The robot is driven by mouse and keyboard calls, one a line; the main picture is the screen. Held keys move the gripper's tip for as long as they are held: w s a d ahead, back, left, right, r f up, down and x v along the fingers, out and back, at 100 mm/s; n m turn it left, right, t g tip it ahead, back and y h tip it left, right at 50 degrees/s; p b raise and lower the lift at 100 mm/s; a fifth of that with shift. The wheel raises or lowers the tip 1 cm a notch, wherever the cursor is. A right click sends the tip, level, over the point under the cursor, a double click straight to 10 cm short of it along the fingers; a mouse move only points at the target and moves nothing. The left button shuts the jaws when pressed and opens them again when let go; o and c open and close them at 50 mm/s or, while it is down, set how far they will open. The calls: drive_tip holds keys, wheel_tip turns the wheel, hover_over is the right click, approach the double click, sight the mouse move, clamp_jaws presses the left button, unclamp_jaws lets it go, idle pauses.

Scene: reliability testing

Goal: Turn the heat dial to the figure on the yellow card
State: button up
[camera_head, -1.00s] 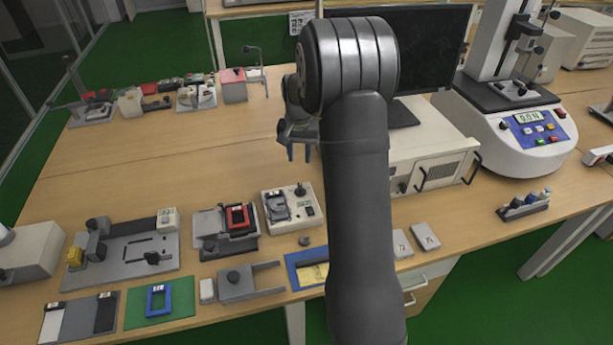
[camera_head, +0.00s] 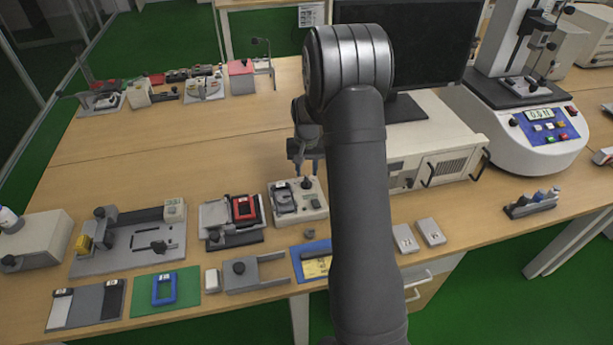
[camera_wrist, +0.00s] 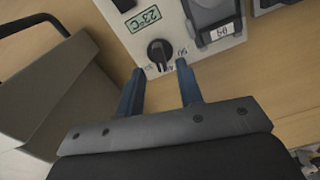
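The heater unit (camera_head: 312,215) is a pale box with a dark block on its left side. Its black heat dial (camera_head: 306,183) stands at the far edge, and also shows in the wrist view (camera_wrist: 158,50) with printed figures around it. A green display (camera_wrist: 145,18) beside it reads 23°C. My gripper (camera_head: 306,167) is open just above and behind the dial. In the wrist view its two blue fingers (camera_wrist: 160,68) point at the dial with a gap between them; contact is not visible. The yellow card (camera_head: 316,268) lies in a blue tray in front; its figure is too small to read.
A beige instrument box with handles (camera_head: 440,160) stands close to the right of the heater. A fixture with a red frame (camera_head: 244,208) is to its left. A grey fork-shaped holder (camera_head: 255,275) lies in front.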

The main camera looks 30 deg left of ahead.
sight(306, 178)
drive_tip(key=shift+f, duration=1.7)
clamp_jaws()
drive_tip(key=shift+n, duration=1.2)
unclamp_jaws()
